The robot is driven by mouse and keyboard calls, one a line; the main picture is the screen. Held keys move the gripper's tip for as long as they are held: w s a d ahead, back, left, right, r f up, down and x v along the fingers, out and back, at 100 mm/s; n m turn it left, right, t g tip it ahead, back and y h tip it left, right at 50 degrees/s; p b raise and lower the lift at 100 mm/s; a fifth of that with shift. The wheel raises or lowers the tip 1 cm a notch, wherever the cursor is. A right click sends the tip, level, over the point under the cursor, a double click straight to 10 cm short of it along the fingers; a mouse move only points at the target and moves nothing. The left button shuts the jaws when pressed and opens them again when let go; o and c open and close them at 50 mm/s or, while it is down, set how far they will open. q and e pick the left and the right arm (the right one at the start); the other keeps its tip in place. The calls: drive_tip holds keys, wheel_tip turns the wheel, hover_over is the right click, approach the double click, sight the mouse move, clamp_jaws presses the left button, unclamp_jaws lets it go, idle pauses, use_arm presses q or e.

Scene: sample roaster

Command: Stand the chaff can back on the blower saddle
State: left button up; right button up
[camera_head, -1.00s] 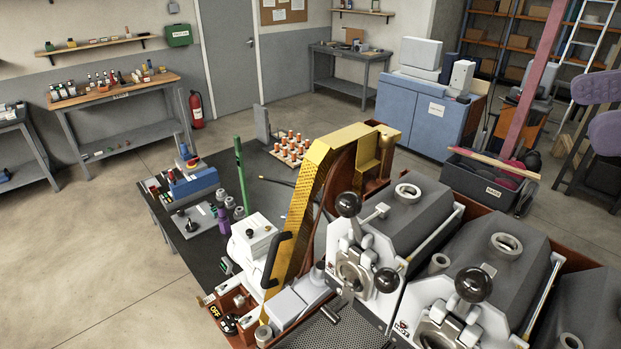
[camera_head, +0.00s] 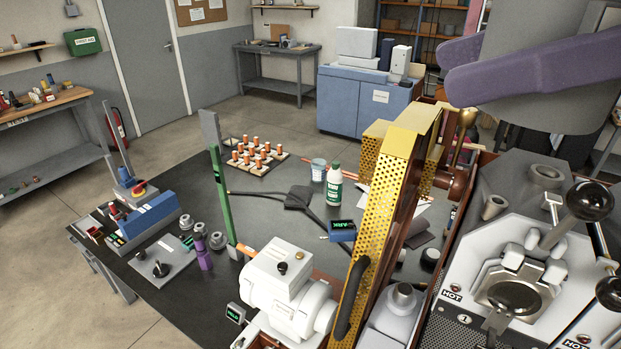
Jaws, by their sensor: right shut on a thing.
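My right gripper (camera_head: 480,68), with purple fingers, is at the upper right, close to the camera. It is shut on a large grey rounded body (camera_head: 545,115), which looks like the chaff can; its top runs out of the picture. The can is held in the air above the roaster. A grey block with a round upright collar (camera_head: 402,302) sits low between the yellow perforated guard (camera_head: 385,200) and the roaster front; it looks like the blower saddle, and nothing stands on it. My left gripper is not in view.
A white motor-like housing (camera_head: 285,285) stands left of the guard. The roaster face (camera_head: 515,285) carries HOT labels and black-knobbed levers at the right.

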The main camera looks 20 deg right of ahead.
wheel_tip(320, 180, down, 26)
drive_tip(key=b, duration=2.6)
drive_tip(key=m+t+h+b, duration=0.3)
drive_tip(key=m+t+h, duration=0.2)
drive_tip(key=m+h, duration=0.2)
hover_over(369, 343)
wheel_tip(369, 343, down, 6)
drive_tip(key=r, duration=0.1)
wheel_tip(369, 343, down, 15)
drive_tip(key=shift+b, duration=1.2)
drive_tip(key=shift+f+b, duration=0.55)
drive_tip(key=shift+f, duration=1.75)
drive_tip(key=shift+f, duration=0.1)
drive_tip(key=o, duration=1.1)
drive_tip(key=shift+f, duration=0.15)
drive_tip(key=shift+c, duration=0.2)
drive_tip(key=o, duration=0.3)
drive_tip(key=shift+o, duration=0.2)
